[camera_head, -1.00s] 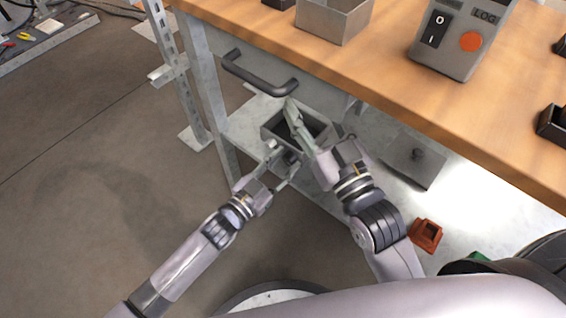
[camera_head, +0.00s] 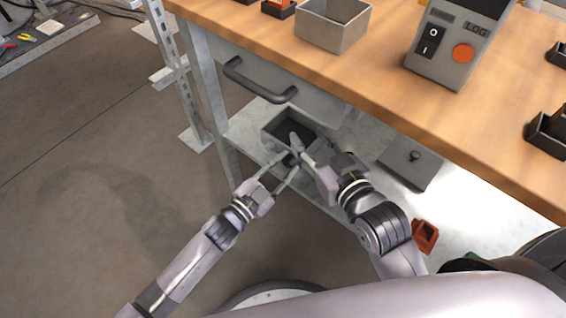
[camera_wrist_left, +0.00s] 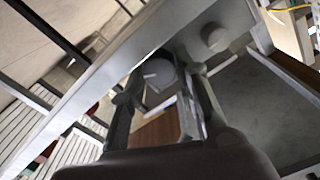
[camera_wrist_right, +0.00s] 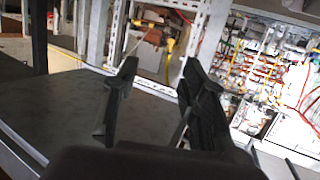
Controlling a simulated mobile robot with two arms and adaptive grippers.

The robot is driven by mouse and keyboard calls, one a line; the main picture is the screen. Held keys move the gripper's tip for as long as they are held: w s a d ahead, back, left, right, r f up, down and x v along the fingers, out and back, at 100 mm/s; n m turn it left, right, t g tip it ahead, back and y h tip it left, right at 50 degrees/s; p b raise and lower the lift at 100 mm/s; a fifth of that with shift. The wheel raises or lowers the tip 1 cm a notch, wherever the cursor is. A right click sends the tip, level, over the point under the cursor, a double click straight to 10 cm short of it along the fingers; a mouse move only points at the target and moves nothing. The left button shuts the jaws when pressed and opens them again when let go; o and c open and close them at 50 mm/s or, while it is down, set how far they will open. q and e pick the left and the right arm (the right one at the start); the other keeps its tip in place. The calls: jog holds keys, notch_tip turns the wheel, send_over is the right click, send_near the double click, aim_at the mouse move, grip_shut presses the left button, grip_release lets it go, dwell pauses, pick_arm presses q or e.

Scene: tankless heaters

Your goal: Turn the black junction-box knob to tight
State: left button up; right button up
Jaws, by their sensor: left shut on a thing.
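The open grey junction box (camera_head: 270,128) stands on the lower shelf under the bench. Its black knob (camera_head: 289,160) is on the near side, partly hidden by my fingers. My left gripper (camera_head: 282,163) is shut on the knob; in the left wrist view, a dark round knob (camera_wrist_left: 160,73) lies between its fingers, with a second round knob (camera_wrist_left: 215,38) beside it. The knob's turn marking cannot be read. My right gripper (camera_head: 297,146) is close to the box's near side; its fingers (camera_wrist_right: 158,68) are apart and empty in the right wrist view.
A grey lid with a small knob (camera_head: 410,168) lies on the shelf at right, near an orange block (camera_head: 425,236). The drawer handle (camera_head: 260,86) juts out above the box. A heater control unit (camera_head: 450,55) and a metal bin (camera_head: 333,28) stand on the bench.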

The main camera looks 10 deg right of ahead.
pick_arm(q)
jog(key=shift+m, duration=0.7)
pick_arm(e)
jog(key=shift+s+d+f+g, duration=0.1)
jog(key=shift+s+f+g, duration=0.1)
jog(key=shift+f, duration=0.15)
jog(key=shift+s+d+f+g, duration=0.1)
jog(key=shift+f+g, duration=0.1)
jog(key=shift+f, duration=0.15)
pick_arm(q)
jog(key=o, duration=1.1)
jog(key=shift+o, duration=0.2)
jog(key=shift+f+n, duration=0.15)
jog(key=shift+n, duration=0.15)
